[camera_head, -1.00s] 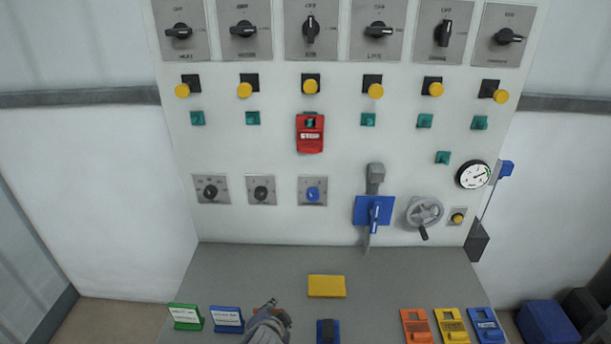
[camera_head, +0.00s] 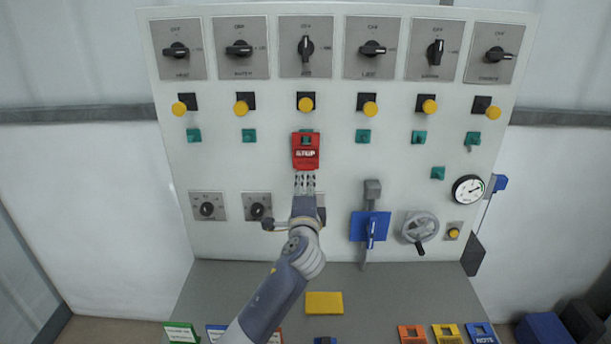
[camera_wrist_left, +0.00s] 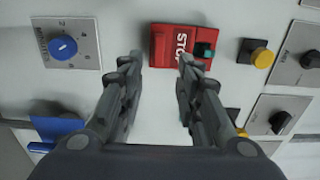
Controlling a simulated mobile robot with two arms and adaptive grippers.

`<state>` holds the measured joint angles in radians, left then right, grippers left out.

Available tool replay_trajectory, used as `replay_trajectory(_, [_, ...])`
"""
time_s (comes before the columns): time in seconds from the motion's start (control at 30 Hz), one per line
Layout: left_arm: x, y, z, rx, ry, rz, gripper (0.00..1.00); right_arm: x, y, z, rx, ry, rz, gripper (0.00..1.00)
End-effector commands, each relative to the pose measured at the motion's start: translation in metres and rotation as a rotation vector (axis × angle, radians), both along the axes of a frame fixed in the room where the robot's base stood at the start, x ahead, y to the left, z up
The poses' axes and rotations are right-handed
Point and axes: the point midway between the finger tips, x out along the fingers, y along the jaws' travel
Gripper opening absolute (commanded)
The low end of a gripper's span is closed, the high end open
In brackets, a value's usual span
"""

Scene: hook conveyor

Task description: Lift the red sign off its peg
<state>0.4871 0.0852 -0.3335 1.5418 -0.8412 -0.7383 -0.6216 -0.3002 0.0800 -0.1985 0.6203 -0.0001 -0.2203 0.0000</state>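The red sign (camera_head: 305,152) with white "STOP" lettering hangs on a green peg (camera_head: 305,138) on the white panel, in the middle of the peg row. My left gripper (camera_head: 305,178) is just below the sign in the head view, fingers pointing up at its lower edge. In the left wrist view the sign (camera_wrist_left: 172,46) lies ahead, and the two fingers of my gripper (camera_wrist_left: 160,68) are spread apart with nothing between them. The green peg (camera_wrist_left: 205,50) shows at the sign's right there. I cannot tell whether a fingertip touches the sign. My right gripper is not in view.
Yellow buttons (camera_head: 306,102) and rotary switches (camera_head: 306,47) are above the sign. A blue lever plate (camera_head: 361,227) and a handwheel (camera_head: 420,227) are to the lower right. The grey shelf (camera_head: 400,285) below holds a yellow block (camera_head: 324,303) and several coloured signs (camera_head: 446,333).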

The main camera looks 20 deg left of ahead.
Motion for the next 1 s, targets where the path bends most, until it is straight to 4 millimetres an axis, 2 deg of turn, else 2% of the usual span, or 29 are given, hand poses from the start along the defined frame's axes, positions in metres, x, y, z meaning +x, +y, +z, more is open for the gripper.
replay_trajectory(0.7, [0.081,0.024,-0.004,-0.003,0.001,0.001,0.32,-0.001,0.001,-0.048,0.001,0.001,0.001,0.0])
replay_trajectory(1.0, [0.095,0.028,-0.001,-0.003,0.001,0.001,0.32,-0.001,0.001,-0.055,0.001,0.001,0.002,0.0])
